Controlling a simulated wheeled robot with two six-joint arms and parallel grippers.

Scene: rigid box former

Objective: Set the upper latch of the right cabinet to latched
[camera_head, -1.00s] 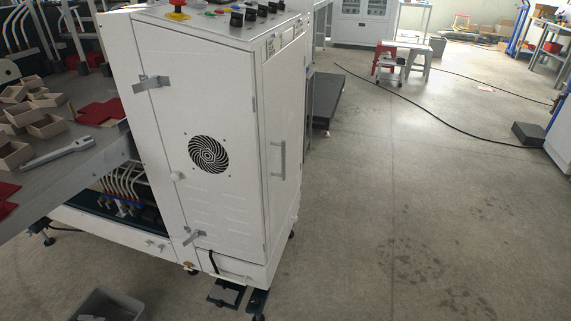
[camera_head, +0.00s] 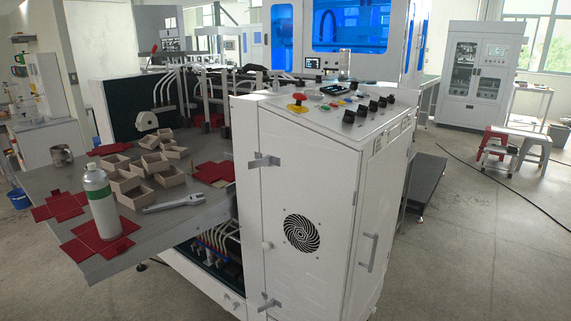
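The right cabinet (camera_head: 330,185) is a white box with a control panel on top. Its front door carries the upper latch (camera_head: 264,161), a small grey metal piece at the door's upper left edge, lying roughly level across the seam. A similar lower latch (camera_head: 269,302) sits near the bottom left of the door and looks tilted. A round vent and a small white knob (camera_head: 266,245) lie between them. Neither of my grippers shows in the head view.
Red and white stools (camera_head: 515,146) stand at the far right. The floor right of the cabinet is mostly clear.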

